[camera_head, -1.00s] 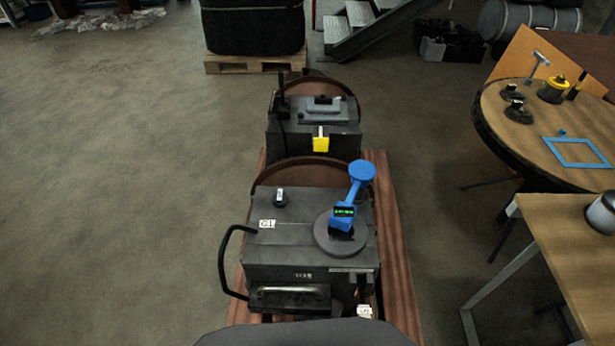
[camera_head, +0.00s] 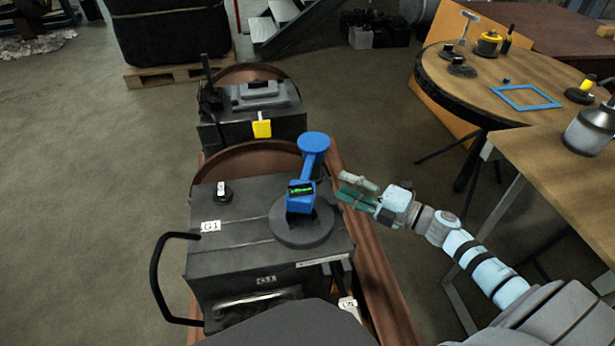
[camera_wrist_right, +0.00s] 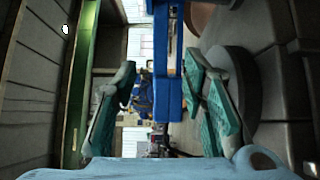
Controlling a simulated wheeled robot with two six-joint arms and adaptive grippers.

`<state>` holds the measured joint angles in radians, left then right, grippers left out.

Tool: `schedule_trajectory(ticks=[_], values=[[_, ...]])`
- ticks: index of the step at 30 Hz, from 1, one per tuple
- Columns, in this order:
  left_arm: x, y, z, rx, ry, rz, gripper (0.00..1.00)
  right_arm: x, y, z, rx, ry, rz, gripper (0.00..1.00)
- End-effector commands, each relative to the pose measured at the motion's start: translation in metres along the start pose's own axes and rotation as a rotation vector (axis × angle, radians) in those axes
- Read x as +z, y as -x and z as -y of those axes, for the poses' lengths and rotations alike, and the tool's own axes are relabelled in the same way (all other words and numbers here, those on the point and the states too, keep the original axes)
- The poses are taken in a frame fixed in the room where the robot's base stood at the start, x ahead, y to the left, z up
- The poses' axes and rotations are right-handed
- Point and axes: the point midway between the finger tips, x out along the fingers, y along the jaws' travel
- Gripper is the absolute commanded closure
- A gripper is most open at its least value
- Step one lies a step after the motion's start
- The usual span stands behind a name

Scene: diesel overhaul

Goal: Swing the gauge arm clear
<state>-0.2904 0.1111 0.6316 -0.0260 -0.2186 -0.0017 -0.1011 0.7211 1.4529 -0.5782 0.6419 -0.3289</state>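The blue gauge arm (camera_head: 312,165), with a round blue head and a small green-lit display, stands tilted on a round grey base (camera_head: 302,232) on top of the near dark engine block (camera_head: 262,258). My right gripper (camera_head: 345,187) is just right of the gauge arm, pointing at it with fingers apart and a visible gap to it. In the right wrist view the blue arm (camera_wrist_right: 167,75) shows ahead between the two open teal fingers; contact is not seen. My left gripper is in neither current view.
A second dark block (camera_head: 255,122) with a yellow tag is behind. A round table (camera_head: 455,85) with tools and a blue frame stands at right, beside a wooden bench (camera_head: 560,165) with a grey canister (camera_head: 590,130). Open floor lies left.

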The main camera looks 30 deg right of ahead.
Motion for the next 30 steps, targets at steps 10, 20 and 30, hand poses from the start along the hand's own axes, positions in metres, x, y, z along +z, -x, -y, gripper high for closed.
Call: schedule_trajectory(ticks=[10, 20, 30], values=[[0.0, -0.007, 0.002, -0.004, -0.004, -0.002, 1.0, 0.001, -0.091, -0.001, 0.005, -0.008, 0.006, 0.62], [-0.001, -0.011, 0.007, -0.012, -0.009, -0.004, 1.0, 0.002, -0.117, 0.0, 0.0, -0.008, 0.006, 0.62], [-0.002, -0.011, 0.008, -0.013, -0.009, -0.006, 1.0, 0.002, -0.116, 0.0, 0.0, -0.008, 0.006, 0.94]])
